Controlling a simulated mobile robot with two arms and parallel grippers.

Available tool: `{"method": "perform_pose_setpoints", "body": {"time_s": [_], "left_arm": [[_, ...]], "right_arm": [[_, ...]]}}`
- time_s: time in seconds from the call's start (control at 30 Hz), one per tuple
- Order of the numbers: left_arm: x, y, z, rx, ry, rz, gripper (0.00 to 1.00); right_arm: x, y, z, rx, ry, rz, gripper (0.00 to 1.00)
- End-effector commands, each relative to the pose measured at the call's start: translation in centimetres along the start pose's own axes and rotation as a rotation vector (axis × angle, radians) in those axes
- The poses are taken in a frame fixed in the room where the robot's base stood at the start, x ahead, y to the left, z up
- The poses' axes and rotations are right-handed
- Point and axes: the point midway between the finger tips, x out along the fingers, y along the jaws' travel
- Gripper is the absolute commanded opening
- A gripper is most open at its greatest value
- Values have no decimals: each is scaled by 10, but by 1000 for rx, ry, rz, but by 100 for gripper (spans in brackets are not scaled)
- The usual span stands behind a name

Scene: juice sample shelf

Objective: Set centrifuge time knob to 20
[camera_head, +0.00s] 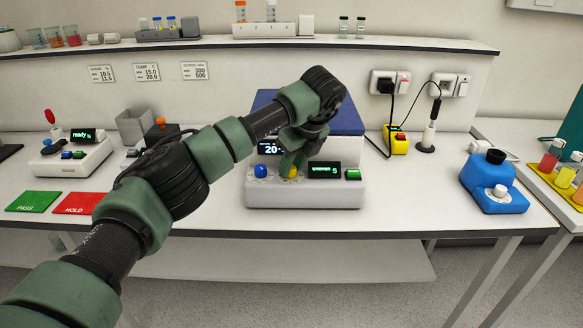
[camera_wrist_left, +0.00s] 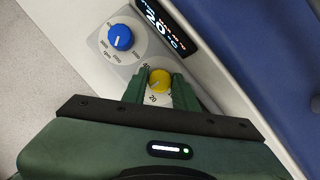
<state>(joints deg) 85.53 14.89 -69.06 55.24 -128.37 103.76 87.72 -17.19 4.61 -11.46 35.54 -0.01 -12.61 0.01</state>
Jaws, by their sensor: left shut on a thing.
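The centrifuge (camera_head: 262,198) is a white box with a dark blue lid in the middle of the bench. On its front are a blue knob (camera_head: 261,171) marked rpm and a yellow knob (camera_head: 292,172), the time knob. In the left wrist view the yellow knob (camera_wrist_left: 159,80) sits between the fingers of my left gripper (camera_wrist_left: 158,92), which is shut on it. Dial marks 40 and 20 show around it; its exact pointer setting is hard to read. The blue knob (camera_wrist_left: 120,37) is up and left. My right gripper is not in view.
The centrifuge has a small dark screen (camera_head: 324,171) and a green button (camera_head: 353,174) right of the knobs. A blue device (camera_head: 493,190) stands to the right. Green and red mats (camera_head: 34,202) lie at the left. A wall shelf (camera_head: 230,43) runs above.

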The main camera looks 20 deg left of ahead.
Motion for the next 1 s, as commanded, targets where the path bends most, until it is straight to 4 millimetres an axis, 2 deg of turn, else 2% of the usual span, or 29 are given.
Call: {"method": "perform_pose_setpoints", "body": {"time_s": [0.4, 1.0], "left_arm": [[-1, -2, 1, -248, -1, 101, 0], [-1, -3, 1, -317, 0, 128, 0]], "right_arm": [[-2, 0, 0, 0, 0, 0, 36], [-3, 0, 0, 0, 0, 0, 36]]}}
